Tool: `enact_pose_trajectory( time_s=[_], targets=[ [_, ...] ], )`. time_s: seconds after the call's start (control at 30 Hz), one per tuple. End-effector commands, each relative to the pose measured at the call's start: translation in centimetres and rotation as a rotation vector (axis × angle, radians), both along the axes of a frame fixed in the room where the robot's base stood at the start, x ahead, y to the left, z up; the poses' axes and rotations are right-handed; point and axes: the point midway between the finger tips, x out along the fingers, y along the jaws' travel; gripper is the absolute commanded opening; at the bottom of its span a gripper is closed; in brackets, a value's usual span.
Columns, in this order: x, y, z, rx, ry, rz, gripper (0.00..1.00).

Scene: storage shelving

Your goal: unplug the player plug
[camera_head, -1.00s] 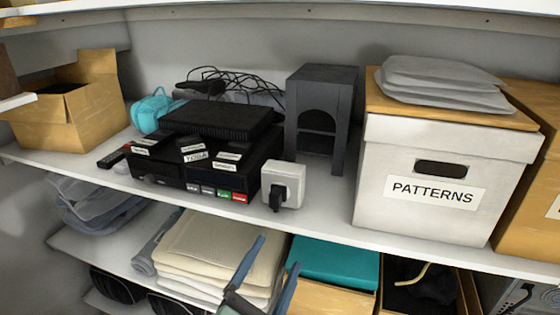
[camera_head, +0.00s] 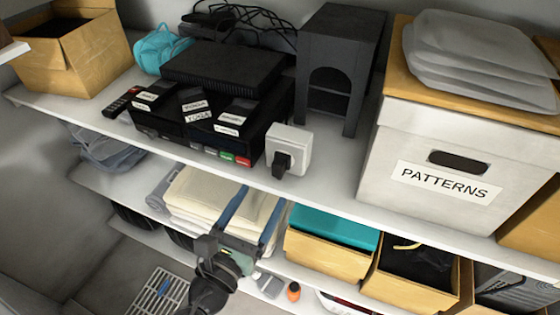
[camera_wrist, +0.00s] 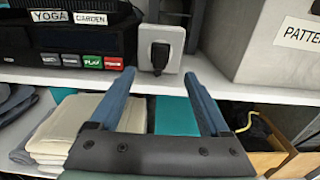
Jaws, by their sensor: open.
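A white socket box (camera_head: 301,143) stands at the front edge of the upper shelf, with a black plug (camera_head: 282,162) seated in its front face. In the wrist view, the plug (camera_wrist: 160,56) is ahead, in line with the gap between my fingers, and the socket box (camera_wrist: 173,38) is around it. The black player (camera_head: 184,124) stands to the left of the socket, with labelled tapes on top and coloured buttons on its front. My gripper (camera_head: 263,197) is open and empty, below and in front of the shelf edge, apart from the plug. Its blue fingers (camera_wrist: 159,76) point toward the socket.
A dark arched stand (camera_head: 338,70) is behind and right of the socket; the white PATTERNS box (camera_head: 440,135) is farther right. The shelf's front edge (camera_head: 330,195) runs just below the plug. Folded cloths (camera_head: 200,192) and a teal-topped box (camera_head: 330,228) fill the lower shelf.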

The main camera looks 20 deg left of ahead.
Motion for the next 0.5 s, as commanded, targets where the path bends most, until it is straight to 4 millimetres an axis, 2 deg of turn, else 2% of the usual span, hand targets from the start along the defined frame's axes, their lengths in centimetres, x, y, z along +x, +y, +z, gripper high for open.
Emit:
enact_pose_trajectory(
  time_s=[0.17, 0.5],
  targets=[
    [1.7, -0.1, 0.2, 0.0, -0.003, -0.002, 0.8],
    [6.5, -0.2, 0.2, -0.002, -0.003, 0.001, 0.8]
  ],
)
